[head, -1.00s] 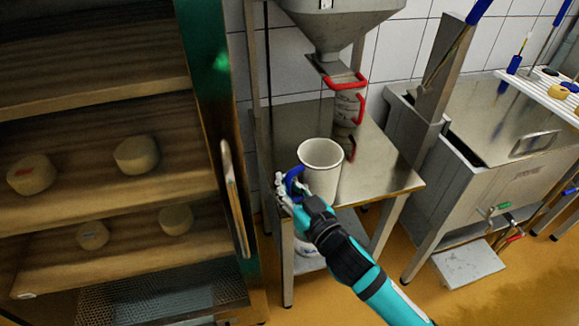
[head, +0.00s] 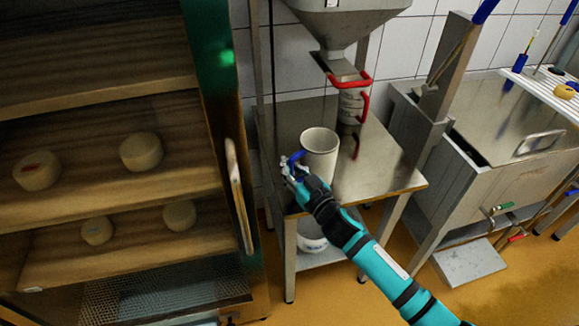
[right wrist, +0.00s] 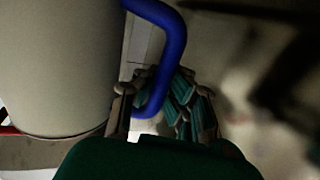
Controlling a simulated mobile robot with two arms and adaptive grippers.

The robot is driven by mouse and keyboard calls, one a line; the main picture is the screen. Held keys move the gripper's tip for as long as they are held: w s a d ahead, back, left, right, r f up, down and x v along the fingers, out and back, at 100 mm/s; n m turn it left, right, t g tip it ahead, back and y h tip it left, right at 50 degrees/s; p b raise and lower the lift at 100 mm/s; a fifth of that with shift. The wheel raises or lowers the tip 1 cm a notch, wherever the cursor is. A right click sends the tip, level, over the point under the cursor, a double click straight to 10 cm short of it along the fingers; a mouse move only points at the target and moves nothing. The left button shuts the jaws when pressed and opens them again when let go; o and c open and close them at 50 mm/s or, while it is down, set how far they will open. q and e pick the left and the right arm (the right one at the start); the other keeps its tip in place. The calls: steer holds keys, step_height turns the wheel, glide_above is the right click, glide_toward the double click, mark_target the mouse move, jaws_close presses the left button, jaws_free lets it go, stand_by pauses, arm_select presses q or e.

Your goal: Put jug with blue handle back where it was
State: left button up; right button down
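The white jug (head: 319,152) with the blue handle (head: 296,158) is upright over the left part of the metal table (head: 385,170), left of the funnel outlet. I cannot tell whether its base touches the tabletop. My right gripper (head: 293,170) is at the handle, on the jug's left side. In the right wrist view the blue handle (right wrist: 168,60) passes between the fingers and the jug's pale wall (right wrist: 60,65) fills the left. The gripper appears shut on the handle, though the contact is dark and partly hidden. My left gripper is not in view.
A steel funnel (head: 345,22) with a red-handled outlet (head: 352,100) hangs over the table. A shelf cabinet with cheeses (head: 141,151) stands at the left, its door edge near my gripper. A steel vat (head: 480,170) stands at the right. The table's right part is clear.

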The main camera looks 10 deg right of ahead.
steer(key=shift+f, duration=0.2)
steer(key=c, duration=1.5)
jaws_free()
steer(key=shift+r, duration=0.35)
steer(key=shift+b+v, duration=0.55)
steer(key=shift+v, duration=5.5)
steer(key=shift+f, duration=0.15)
